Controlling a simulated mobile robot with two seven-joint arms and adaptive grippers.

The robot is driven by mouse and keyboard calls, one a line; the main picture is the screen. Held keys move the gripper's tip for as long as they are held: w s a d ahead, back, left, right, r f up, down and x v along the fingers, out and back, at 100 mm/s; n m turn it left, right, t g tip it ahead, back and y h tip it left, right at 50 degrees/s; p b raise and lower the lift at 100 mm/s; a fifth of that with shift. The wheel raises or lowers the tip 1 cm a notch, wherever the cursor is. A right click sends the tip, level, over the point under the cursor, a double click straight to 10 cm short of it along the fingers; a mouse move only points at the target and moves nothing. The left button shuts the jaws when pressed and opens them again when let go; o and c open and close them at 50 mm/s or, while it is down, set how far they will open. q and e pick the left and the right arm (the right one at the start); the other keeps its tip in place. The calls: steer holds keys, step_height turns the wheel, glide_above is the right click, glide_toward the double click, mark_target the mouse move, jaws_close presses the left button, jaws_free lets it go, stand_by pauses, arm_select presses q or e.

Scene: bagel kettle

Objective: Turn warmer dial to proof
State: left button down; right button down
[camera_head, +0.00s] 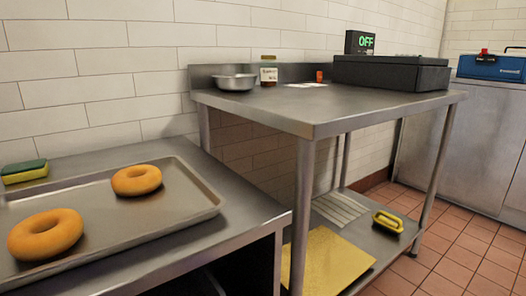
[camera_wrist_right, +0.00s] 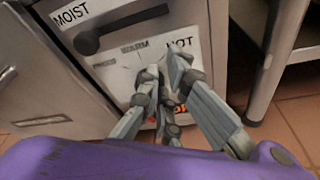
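In the right wrist view, a warmer front panel (camera_wrist_right: 213,30) carries white labels reading MOIST, HOT, WARM and, faintly, PROOF. A black pointer knob (camera_wrist_right: 110,32) sits beside the MOIST label. My right gripper (camera_wrist_right: 166,72) is in front of the lower label plate (camera_wrist_right: 122,72), with its fingertips close together below the WARM and HOT words. The gripper covers the middle of this plate, so the warmer dial and its pointing direction are hidden. I cannot tell whether the fingers hold the dial. Orange lettering (camera_wrist_right: 182,108) shows partly behind the fingers. My left gripper is not in view.
A tray (camera_head: 205,204) with two bagels is at left. A table leg (camera_wrist_right: 262,62) stands right of the warmer.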

steer(key=shift+s+a+r, duration=0.25)
steer(key=shift+a+r, duration=0.15)
steer(key=shift+a, duration=0.2)
steer(key=shift+s+a+r, duration=0.2)
steer(key=shift+a+r, duration=0.15)
steer(key=shift+a, duration=0.25)
steer(key=shift+a+r, duration=0.1)
steer(key=shift+r, duration=0.1)
steer(key=f+p+v, duration=0.1)
steer(key=v, duration=0.5)
steer(key=shift+s+d+f, duration=0.2)
steer(key=shift+s+d, duration=0.05)
steer(key=shift+s, duration=0.05)
